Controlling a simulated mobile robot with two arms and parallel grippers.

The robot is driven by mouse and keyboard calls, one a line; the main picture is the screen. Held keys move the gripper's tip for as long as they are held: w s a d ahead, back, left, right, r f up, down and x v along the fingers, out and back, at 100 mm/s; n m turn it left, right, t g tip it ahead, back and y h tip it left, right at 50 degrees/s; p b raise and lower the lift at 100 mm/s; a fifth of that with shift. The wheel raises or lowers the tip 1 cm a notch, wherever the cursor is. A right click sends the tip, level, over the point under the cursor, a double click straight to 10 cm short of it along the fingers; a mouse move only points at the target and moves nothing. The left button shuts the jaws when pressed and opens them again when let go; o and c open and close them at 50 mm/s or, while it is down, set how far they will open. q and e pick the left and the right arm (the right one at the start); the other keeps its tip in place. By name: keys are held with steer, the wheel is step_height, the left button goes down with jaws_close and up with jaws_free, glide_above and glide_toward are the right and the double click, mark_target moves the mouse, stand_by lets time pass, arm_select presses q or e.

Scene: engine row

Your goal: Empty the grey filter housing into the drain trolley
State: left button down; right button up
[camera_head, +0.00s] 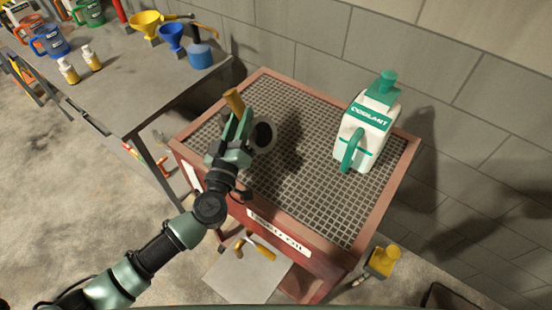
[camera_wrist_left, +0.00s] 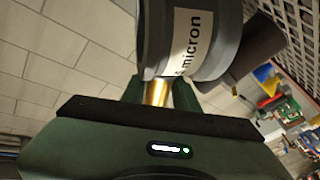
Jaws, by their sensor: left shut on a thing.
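The grey filter housing (camera_head: 264,136) is tipped well over on its side above the drain trolley's grate, its dark round end facing right in the head view. In the left wrist view the housing (camera_wrist_left: 217,28) shows a white label reading "micron". My left gripper (camera_head: 238,128) is shut on it at a brass-coloured handle, whose end (camera_head: 233,100) sticks up past the fingers. The drain trolley (camera_head: 220,110) has a reddish frame and a square-mesh top. Whether liquid is running out cannot be seen. My right gripper is out of view.
A white coolant jug (camera_head: 367,130) with green cap and handle stands on the grate's right side. A grey workbench (camera_head: 120,85) at the left holds bottles, jugs and funnels. A block wall is behind. The grate's front middle is clear.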

mark_target(232, 104)
arm_select(q)
steer(key=shift+w+a+r+n+g+y+p, duration=0.2)
steer(key=shift+r+n+p, duration=0.45)
steer(key=shift+p, duration=0.5)
steer(key=shift+w+a+r+n+g+y+p, duration=0.1)
steer(key=shift+w+a+r+n+g+p, duration=0.15)
steer(key=shift+r+n+p, duration=0.65)
steer(key=shift+a+f, duration=0.2)
steer(key=shift+f, duration=0.1)
steer(key=shift+w+a+r+n+g, duration=0.1)
steer(key=shift+a+r+n+g, duration=0.1)
steer(key=shift+r, duration=0.15)
steer(key=shift+w+a+r+n+g, duration=0.1)
steer(key=shift+r+n, duration=0.05)
steer(key=shift+r, duration=0.2)
steer(key=w+a+r+n+g, duration=0.1)
steer(key=w+a+n+g, duration=0.2)
steer(key=w+a+n, duration=0.1)
steer(key=shift+a+r+n, duration=0.25)
steer(key=shift+a+n, duration=0.35)
steer(key=shift+n, duration=0.3)
steer(key=shift+a, duration=0.15)
